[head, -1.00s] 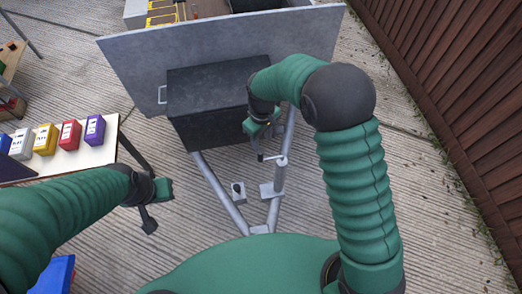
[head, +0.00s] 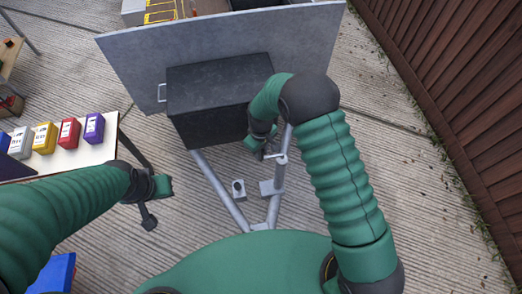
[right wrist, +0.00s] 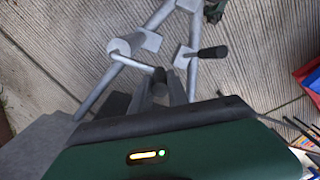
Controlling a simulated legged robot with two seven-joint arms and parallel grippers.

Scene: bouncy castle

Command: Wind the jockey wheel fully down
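The grey jockey wheel post (head: 279,177) stands on the right leg of the trailer's A-frame in the head view. A thin crank arm sticks out left from its top. The post shows at the upper left in the right wrist view (right wrist: 126,47), and its crank arm (right wrist: 143,63) runs to my right fingers (right wrist: 161,86). They are at the crank's handle end, one on each side; whether they press on it is unclear. My right gripper (head: 268,152) is partly hidden by its arm in the head view. My left gripper (head: 155,204) is over bare ground, apart from the frame. The wheel's foot is hidden.
A dark box (head: 215,100) sits on the drawbar against the grey trailer panel (head: 200,45). A table (head: 75,150) with several coloured boxes is at left. A brown fence (head: 460,90) runs along the right.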

